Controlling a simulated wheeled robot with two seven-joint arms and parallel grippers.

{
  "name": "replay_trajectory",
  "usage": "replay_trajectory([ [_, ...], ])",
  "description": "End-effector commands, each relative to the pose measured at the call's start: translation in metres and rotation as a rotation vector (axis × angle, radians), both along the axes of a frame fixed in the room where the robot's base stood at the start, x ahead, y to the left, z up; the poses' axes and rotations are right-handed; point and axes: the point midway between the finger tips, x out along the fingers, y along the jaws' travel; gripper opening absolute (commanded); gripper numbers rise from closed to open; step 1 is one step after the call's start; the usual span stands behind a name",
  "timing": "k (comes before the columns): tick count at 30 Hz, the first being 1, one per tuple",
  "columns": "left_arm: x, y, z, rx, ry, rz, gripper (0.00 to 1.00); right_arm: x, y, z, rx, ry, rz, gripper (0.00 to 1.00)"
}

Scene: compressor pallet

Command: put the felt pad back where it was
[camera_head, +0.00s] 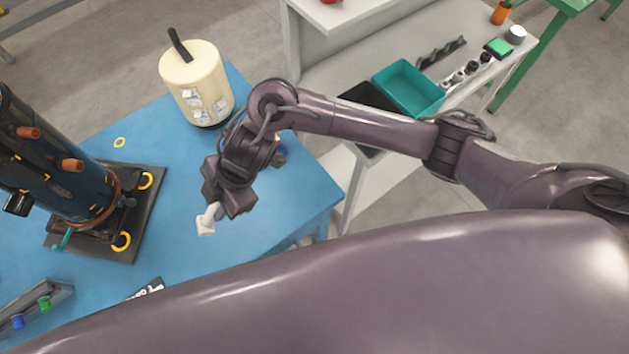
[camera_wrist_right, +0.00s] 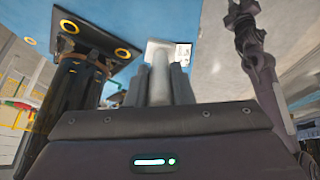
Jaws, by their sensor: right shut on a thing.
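My right gripper (camera_head: 212,207) is over the blue table, fingers pointing down. It is shut on a pale piece, which looks like the felt pad (camera_head: 205,225). In the right wrist view the pad has a pale round stem between the fingers (camera_wrist_right: 160,87) and a flat, squarish white end (camera_wrist_right: 160,45) beyond them. I cannot tell whether it touches the table. Another arm of mine shows at the right of the wrist view, its dark end (camera_wrist_right: 238,14) too small to read. No left gripper is visible in the head view.
A dark compressor (camera_head: 55,165) stands on a black base with yellow rings (camera_head: 122,241), left of the gripper. A cream tank (camera_head: 195,80) stands at the back of the blue table (camera_head: 165,235). A teal bin (camera_head: 408,88) is on the white bench. A grey tray (camera_head: 35,305) lies front left.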

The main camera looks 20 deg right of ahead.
Motion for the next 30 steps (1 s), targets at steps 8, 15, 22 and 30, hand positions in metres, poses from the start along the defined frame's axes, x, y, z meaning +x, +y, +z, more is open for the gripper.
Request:
replay_trajectory([
  [8, 0.002, -0.004, 0.032, -0.005, -0.004, -0.002, 0.25, 0.034, -0.089, -0.016, -0.312, -0.055, 0.243, 0.00],
  [15, 0.002, -0.004, 0.049, -0.005, -0.004, -0.002, 0.25, 0.079, -0.186, 0.007, -0.469, -0.095, 0.297, 0.00],
  [22, 0.002, -0.004, 0.054, -0.005, -0.003, -0.002, 0.25, 0.099, -0.232, 0.027, -0.525, -0.104, 0.298, 0.00],
  [30, 0.001, -0.003, 0.033, -0.003, -0.001, -0.002, 0.25, 0.098, -0.235, -0.028, -0.525, -0.097, 0.296, 0.00],
])
